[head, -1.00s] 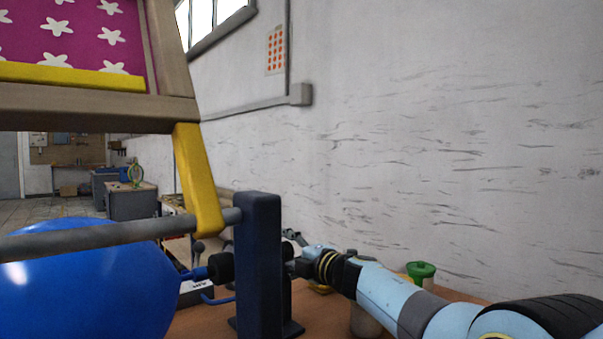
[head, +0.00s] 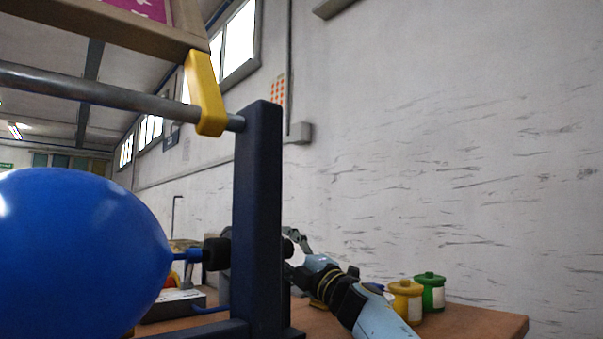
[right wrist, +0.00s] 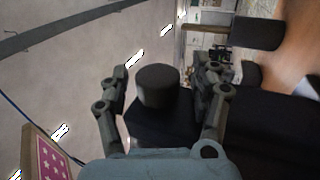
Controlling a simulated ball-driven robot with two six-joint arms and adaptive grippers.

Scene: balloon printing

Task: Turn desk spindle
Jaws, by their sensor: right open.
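The spindle in the head view has a black hub (head: 216,253) on the left of a dark blue post (head: 258,210). A round black knob (head: 288,248) sticks out on the post's right side. The hub faces the blue nozzle of a large blue balloon (head: 80,250). My right gripper (head: 297,240) is beside the knob, partly hidden by the post. In the right wrist view, the knob (right wrist: 157,84) stands between the two spread fingers of my right gripper (right wrist: 161,72), with gaps visible on both sides. My left gripper is not in view.
A grey rod (head: 110,92) with a yellow bracket (head: 204,95) and a wooden frame (head: 150,25) spans above the balloon. Yellow (head: 406,300) and green (head: 430,292) jars stand on the brown desk (head: 475,322) at right. A white wall is behind.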

